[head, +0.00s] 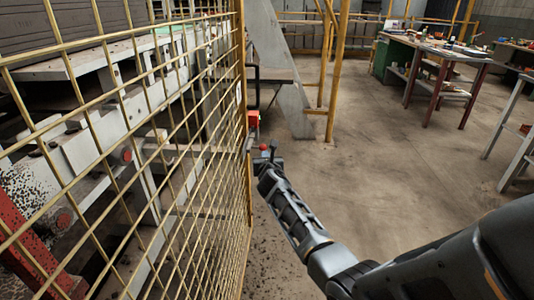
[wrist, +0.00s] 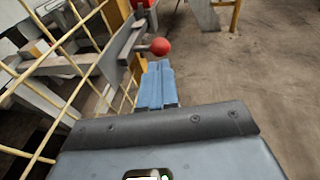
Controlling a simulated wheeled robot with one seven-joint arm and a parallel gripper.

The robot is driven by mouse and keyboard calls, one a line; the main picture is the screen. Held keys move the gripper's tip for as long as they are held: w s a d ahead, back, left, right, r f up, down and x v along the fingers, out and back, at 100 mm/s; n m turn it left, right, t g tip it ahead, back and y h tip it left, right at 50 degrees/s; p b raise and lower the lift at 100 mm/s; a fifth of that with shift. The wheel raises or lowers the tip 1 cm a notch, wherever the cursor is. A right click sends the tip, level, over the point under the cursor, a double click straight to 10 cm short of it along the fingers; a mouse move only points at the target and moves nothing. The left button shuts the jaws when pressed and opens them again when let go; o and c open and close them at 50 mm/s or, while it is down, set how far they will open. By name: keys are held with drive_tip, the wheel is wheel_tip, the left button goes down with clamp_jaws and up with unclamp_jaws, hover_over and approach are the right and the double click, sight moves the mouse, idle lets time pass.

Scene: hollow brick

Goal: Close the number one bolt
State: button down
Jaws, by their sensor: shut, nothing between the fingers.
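The bolt has a red ball knob (wrist: 160,46) on a short grey stem, beside a grey metal bar (wrist: 122,48) at the edge of the yellow mesh gate (wrist: 63,62). In the head view the small red knob (head: 263,147) shows at the gate's edge, just past the end of my arm. My gripper (wrist: 157,68) is shut and empty, with its blue-grey fingers pointing at the knob from just below it in the wrist view. I cannot tell whether the fingertips touch the knob. No number on the bolt is readable.
A red block (head: 253,119) sits on the gate post above the bolt. Machinery (head: 85,150) stands behind the mesh (head: 190,200) on the left. Yellow railings (head: 338,70) stand beyond. Workbenches (head: 450,52) are at the back right. The concrete floor (head: 400,180) to the right is clear.

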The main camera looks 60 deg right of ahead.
drive_tip(key=p+v, duration=0.2)
drive_tip(key=v, duration=0.6)
drive_tip(key=shift+a, duration=0.3)
drive_tip(key=shift+f, duration=0.1)
drive_tip(key=s+a+f+m+t+y+p, duration=0.15)
drive_tip(key=s+a+m+y, duration=0.35)
drive_tip(key=a, duration=1)
drive_tip(key=s+a+f+m+t+y+p, duration=0.1)
drive_tip(key=s+a+f+m+t+y, duration=0.15)
drive_tip(key=s+a+m, duration=0.9)
drive_tip(key=s+a+r+m+t+y+p, duration=0.1)
drive_tip(key=s+a+r+m, duration=0.3)
drive_tip(key=s+a+r, duration=0.4)
drive_tip(key=s+a+r+m+t+y+p, duration=0.1)
drive_tip(key=s+a+r+m+y, duration=0.3)
drive_tip(key=s+a+r, duration=0.4)
wheel_tip(320, 180, up, 4)
drive_tip(key=shift+s+r, duration=0.1)
drive_tip(key=shift+s, duration=0.45)
drive_tip(key=shift+y, duration=0.25)
